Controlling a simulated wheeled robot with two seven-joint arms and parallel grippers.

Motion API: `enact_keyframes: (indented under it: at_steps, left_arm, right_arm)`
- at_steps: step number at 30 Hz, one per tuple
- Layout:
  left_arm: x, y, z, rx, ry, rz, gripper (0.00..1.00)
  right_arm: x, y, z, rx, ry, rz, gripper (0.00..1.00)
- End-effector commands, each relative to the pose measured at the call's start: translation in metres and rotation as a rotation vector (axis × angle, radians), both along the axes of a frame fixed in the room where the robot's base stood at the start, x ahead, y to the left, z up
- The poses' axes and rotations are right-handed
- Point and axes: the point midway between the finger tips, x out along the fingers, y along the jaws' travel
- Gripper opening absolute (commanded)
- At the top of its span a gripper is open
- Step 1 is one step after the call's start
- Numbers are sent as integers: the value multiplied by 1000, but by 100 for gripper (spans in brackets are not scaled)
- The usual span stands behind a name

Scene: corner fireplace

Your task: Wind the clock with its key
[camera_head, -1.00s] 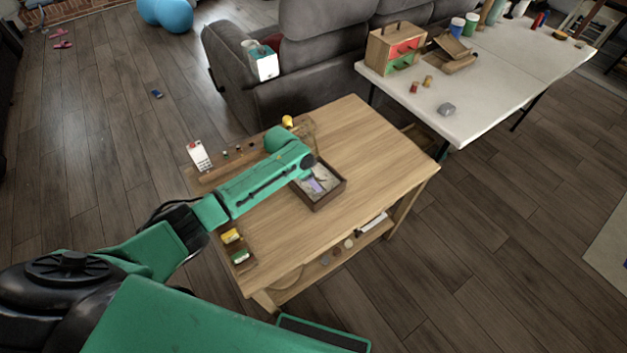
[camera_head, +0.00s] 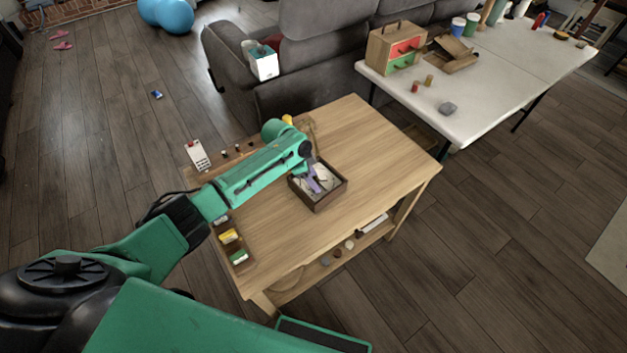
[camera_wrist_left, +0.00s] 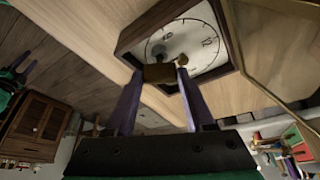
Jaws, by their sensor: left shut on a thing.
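The clock (camera_head: 333,193) lies face up on the wooden table, a square dark brown frame around a pale dial. In the left wrist view the dial (camera_wrist_left: 207,62) shows black numerals and a round brass piece near its centre. My left gripper (camera_head: 316,186), with purple fingers, reaches down into the clock frame. I cannot tell whether the key sits in the clock's hole.
The wooden table (camera_head: 375,150) is clear to the right of the clock. A tray with yellow and green boxes (camera_head: 229,237) lies at its near left edge. A white card (camera_head: 198,155) stands at its far left. A white table (camera_head: 500,85) with a drawer box stands behind.

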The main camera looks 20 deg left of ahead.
Motion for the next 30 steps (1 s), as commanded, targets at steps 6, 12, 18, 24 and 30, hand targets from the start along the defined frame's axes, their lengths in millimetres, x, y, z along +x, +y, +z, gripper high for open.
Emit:
enact_keyframes:
  at_steps: [6,12,18,24,30]
  left_arm:
    - [-1,-1,-1,-2,3,-62,9]
    - [-1,-1,-1,-1,4,-62,9]
    - [-1,-1,-1,-1,4,-63,9]
    - [-1,-1,-3,0,3,-118,9]
    - [-1,-1,-3,-1,2,-194,9]
  right_arm:
    - [0,0,-6,0,0,0,50]
    - [0,0,-5,0,0,0,50]
    - [0,0,-3,1,0,0,50]
    - [0,1,-12,1,0,-1,50]
    - [0,1,-20,1,0,0,50]
